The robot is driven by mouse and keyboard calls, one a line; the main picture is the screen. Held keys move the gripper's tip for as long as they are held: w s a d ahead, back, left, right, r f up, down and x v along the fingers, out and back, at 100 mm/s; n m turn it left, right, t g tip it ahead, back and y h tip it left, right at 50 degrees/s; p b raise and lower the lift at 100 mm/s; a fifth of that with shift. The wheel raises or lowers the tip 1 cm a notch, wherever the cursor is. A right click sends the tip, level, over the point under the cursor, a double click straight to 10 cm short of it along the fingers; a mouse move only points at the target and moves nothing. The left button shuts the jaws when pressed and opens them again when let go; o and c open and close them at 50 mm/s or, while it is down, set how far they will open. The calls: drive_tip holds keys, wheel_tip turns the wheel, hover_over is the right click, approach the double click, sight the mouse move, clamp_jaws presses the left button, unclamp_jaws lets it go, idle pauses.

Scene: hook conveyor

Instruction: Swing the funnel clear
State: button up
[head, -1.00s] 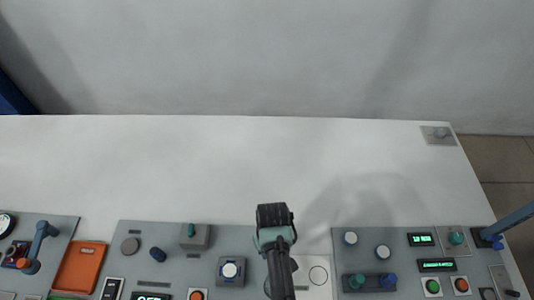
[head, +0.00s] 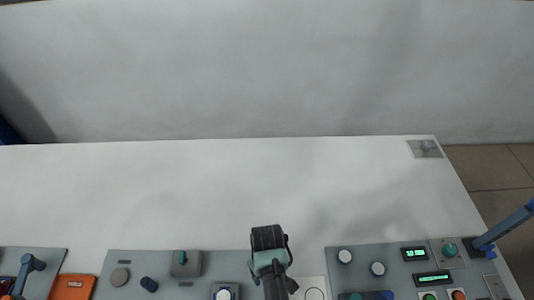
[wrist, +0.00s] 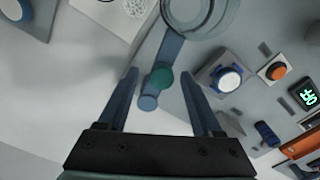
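In the wrist view, a round grey ring (wrist: 200,14), which looks like the funnel, is cut off by the top edge. A blue bar (wrist: 166,52) runs from it down to a rounded end, with a dark green knob (wrist: 158,78) on the bar. My gripper (wrist: 162,72) is open, its two blue fingers on either side of the bar and knob, with gaps visible on both sides. The depth between fingers and knob is hard to judge. In the head view my gripper (head: 268,242) is seen from above, and the funnel cannot be made out there.
A boxed white button (wrist: 229,80), an orange button (wrist: 276,70) and a blue knob (wrist: 266,133) lie right of the fingers. In the head view, a right panel (head: 345,278) bears knobs and green displays.

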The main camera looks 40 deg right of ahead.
wheel_tip(320, 180, up, 13)
drive_tip(key=b, duration=0.1)
idle(0.7)
idle(0.4)
